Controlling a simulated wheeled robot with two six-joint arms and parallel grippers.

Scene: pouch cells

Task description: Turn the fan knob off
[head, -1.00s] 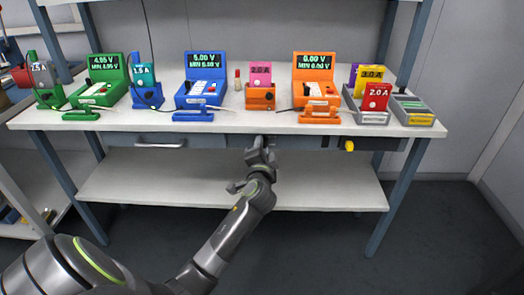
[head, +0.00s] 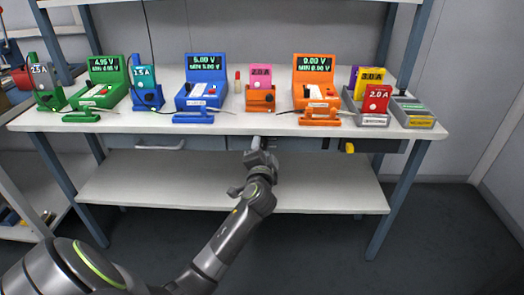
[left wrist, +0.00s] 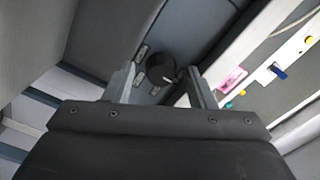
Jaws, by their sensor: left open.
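The knob (left wrist: 161,68) is round and black with a pale mark on its right side, in the left wrist view. It sits on a grey panel with small label plates around it. My left gripper (left wrist: 162,76) is open, with one finger on each side of the knob; whether the fingers touch it I cannot tell. In the head view my left gripper (head: 257,144) is at the front edge of the workbench, just below the top, and it hides the knob there. My right gripper is not in view.
The workbench top (head: 235,122) carries several coloured testers and holders, including a blue tester (head: 205,66) and an orange tester (head: 314,66). A yellow knob (head: 348,147) shows under the front edge at right. The lower shelf (head: 330,192) is bare.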

